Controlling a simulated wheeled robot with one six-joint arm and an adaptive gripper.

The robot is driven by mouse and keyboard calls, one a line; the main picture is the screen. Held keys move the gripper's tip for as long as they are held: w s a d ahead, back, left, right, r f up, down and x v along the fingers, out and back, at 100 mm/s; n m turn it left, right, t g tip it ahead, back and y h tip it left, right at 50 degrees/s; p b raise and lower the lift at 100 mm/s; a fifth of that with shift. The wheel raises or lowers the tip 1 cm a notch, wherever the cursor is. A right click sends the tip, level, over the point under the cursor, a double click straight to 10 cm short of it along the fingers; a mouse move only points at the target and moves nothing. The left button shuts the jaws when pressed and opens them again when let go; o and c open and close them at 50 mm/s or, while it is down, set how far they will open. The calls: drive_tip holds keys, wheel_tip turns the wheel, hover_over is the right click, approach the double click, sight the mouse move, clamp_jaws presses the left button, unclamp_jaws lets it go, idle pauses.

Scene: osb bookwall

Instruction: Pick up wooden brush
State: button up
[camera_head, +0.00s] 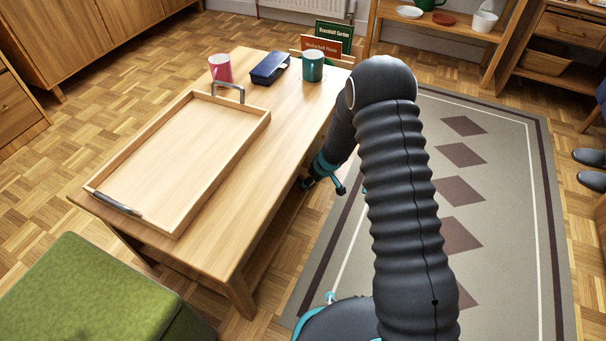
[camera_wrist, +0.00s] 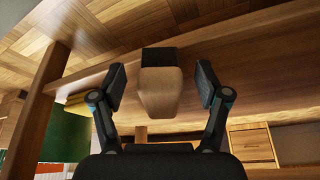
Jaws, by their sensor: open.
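In the wrist view, a light wooden block with a dark end, which looks like the wooden brush (camera_wrist: 160,95), shows between the two fingers of my gripper (camera_wrist: 160,71). The fingers are open, one on each side of it, with a visible gap on both sides. I cannot tell how far ahead of the fingertips it is. A brown wooden surface lies behind it, seemingly the lower shelf of the coffee table. In the head view, my gripper (camera_head: 322,182) is low beside the right edge of the coffee table (camera_head: 272,160), and the brush is hidden.
On the table are a wooden tray (camera_head: 190,218), a pink mug (camera_head: 220,68), a dark blue case (camera_head: 270,67) and a green mug (camera_head: 313,66). A table leg (camera_wrist: 40,105) stands left in the wrist view. A green stool (camera_head: 85,290) is front left. The rug (camera_head: 510,200) is clear.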

drive_tip(key=shift+f, duration=0.35)
clamp_jaws()
drive_tip(key=shift+r+p, duration=0.45)
drive_tip(key=shift+p, duration=0.5)
